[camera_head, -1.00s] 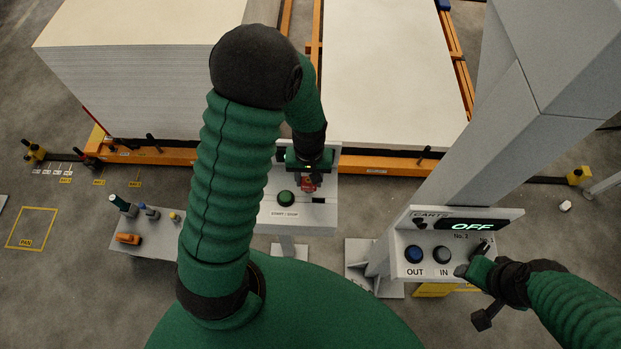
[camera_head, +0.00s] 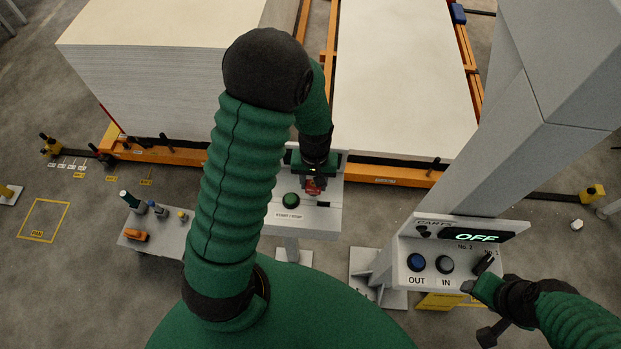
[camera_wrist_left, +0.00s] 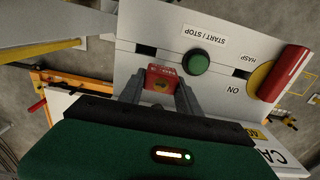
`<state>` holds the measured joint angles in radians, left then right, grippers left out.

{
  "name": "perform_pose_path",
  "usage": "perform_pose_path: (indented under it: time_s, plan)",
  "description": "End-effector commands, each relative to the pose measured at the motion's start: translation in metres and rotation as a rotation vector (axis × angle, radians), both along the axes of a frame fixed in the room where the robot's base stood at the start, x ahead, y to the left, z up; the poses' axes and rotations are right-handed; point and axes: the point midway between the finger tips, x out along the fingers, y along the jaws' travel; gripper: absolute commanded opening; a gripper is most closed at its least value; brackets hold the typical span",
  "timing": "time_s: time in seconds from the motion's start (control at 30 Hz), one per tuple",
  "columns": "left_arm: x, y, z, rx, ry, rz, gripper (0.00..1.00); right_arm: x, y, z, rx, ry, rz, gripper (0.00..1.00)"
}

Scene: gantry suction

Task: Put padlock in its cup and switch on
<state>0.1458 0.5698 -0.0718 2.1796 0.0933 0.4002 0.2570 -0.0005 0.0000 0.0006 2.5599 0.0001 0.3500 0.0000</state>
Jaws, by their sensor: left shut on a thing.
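The red padlock (camera_wrist_left: 160,80) is between the two fingers of my left gripper (camera_wrist_left: 158,92) in the left wrist view. The gripper is shut on it, over the grey start/stop panel (camera_wrist_left: 225,75). In the head view my left gripper (camera_head: 315,178) is to the right of the green button (camera_head: 291,201), with red showing at its tip. A red switch handle (camera_wrist_left: 285,73) on a yellow disc, by the labels HASP and ON, shows in the wrist view. My left arm hides it in the head view. I cannot make out the padlock's cup. My right gripper (camera_head: 485,288) is beside a black knob (camera_head: 484,263); its jaws are unclear.
The carts box (camera_head: 440,240) reads OFF and has a blue OUT button (camera_head: 416,262) and an IN button (camera_head: 445,264). A small grey stand (camera_head: 165,236) at left holds several small items. A tall board stack (camera_head: 150,90) stands behind on orange rails.

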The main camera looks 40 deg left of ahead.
Motion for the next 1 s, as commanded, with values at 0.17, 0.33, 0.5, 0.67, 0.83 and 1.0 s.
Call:
perform_pose_path:
  time_s: [0.17, 0.33, 0.5, 0.67, 0.83, 1.0]
  plan:
    - [0.000, 0.002, -0.010, -0.001, 0.000, -0.002, 0.00, 0.000, -0.001, -0.007, 0.000, 0.000, -0.001, 0.51]
    - [0.001, 0.006, -0.012, -0.006, 0.000, 0.000, 0.00, 0.000, -0.001, -0.008, 0.000, 0.000, -0.001, 0.51]
    - [0.000, 0.004, -0.009, -0.009, 0.001, -0.001, 0.00, 0.000, 0.000, -0.003, 0.000, 0.000, -0.001, 0.51]
    - [0.000, -0.011, -0.001, -0.006, 0.000, -0.002, 0.00, 0.000, 0.000, 0.006, 0.000, 0.000, -0.001, 0.51]
    - [-0.001, -0.026, 0.005, -0.002, 0.000, -0.002, 0.00, 0.000, 0.000, 0.013, 0.000, 0.000, -0.001, 0.51]
    - [-0.001, -0.028, 0.005, -0.002, 0.000, 0.000, 0.00, 0.000, 0.000, 0.012, 0.000, 0.000, -0.001, 0.51]
